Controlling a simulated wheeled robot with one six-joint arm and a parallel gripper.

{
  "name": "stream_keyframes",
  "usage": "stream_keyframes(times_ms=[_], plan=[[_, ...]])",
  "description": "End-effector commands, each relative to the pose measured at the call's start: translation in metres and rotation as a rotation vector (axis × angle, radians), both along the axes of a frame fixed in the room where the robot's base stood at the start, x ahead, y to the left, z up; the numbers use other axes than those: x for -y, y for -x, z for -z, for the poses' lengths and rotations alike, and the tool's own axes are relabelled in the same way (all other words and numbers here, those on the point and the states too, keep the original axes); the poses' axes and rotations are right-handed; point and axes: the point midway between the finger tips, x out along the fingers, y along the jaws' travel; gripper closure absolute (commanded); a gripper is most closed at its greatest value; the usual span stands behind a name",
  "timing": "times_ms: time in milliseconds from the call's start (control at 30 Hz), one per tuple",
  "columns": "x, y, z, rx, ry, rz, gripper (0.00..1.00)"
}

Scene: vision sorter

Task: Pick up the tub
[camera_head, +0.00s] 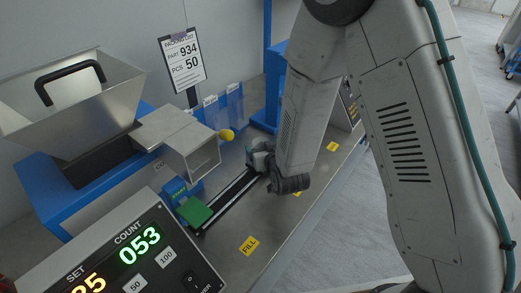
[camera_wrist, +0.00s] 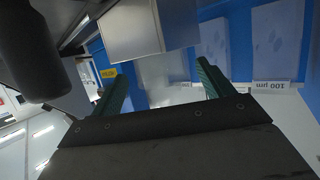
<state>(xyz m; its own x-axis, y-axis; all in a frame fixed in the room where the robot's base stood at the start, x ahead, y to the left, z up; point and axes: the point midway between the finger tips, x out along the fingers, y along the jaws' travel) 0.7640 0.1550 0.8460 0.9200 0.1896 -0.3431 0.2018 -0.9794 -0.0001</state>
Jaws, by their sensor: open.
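I cannot tell for sure which thing is the tub. A pale, see-through shape (camera_wrist: 165,78), possibly the tub, shows between and beyond my fingertips in the wrist view; its outline is faint. My gripper (camera_wrist: 158,82) has two dark green fingers standing well apart, with no clear contact on anything. In the head view my gripper (camera_head: 259,153) is low over the metal bench, by the far end of a dark track, partly hidden by my wrist. A large metal bin (camera_head: 70,105) with a black handle stands at left, away from my gripper.
A square metal chute (camera_head: 195,155) opens left of my gripper. Blue holders (camera_head: 222,108) with labels stand behind it. A green pad (camera_head: 194,211) lies at the track's near end. A counter box (camera_head: 125,255) reads 053. The bench (camera_head: 265,215) near the FILL label is clear.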

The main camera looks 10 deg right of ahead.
Motion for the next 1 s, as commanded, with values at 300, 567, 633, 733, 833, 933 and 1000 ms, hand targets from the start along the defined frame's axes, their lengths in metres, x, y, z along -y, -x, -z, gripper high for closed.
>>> stream_keyframes(times_ms=[300, 567, 633, 733, 833, 933, 1000], plan=[[-0.0013, -0.0092, 0.0079, 0.0, 0.0, 0.004, 0.2], [0.001, -0.0096, 0.0077, 0.0, 0.001, 0.007, 0.72], [0.0006, -0.0096, 0.0074, 0.0, 0.0, 0.006, 0.72], [-0.0001, -0.0095, 0.0074, 0.0, 0.0, 0.005, 0.72], [-0.0007, -0.0094, 0.007, 0.001, 0.0, 0.005, 0.72], [-0.0014, -0.0094, 0.0043, 0.001, -0.001, 0.004, 0.72], [-0.0021, -0.0095, -0.0002, 0.002, -0.001, 0.004, 0.72]])
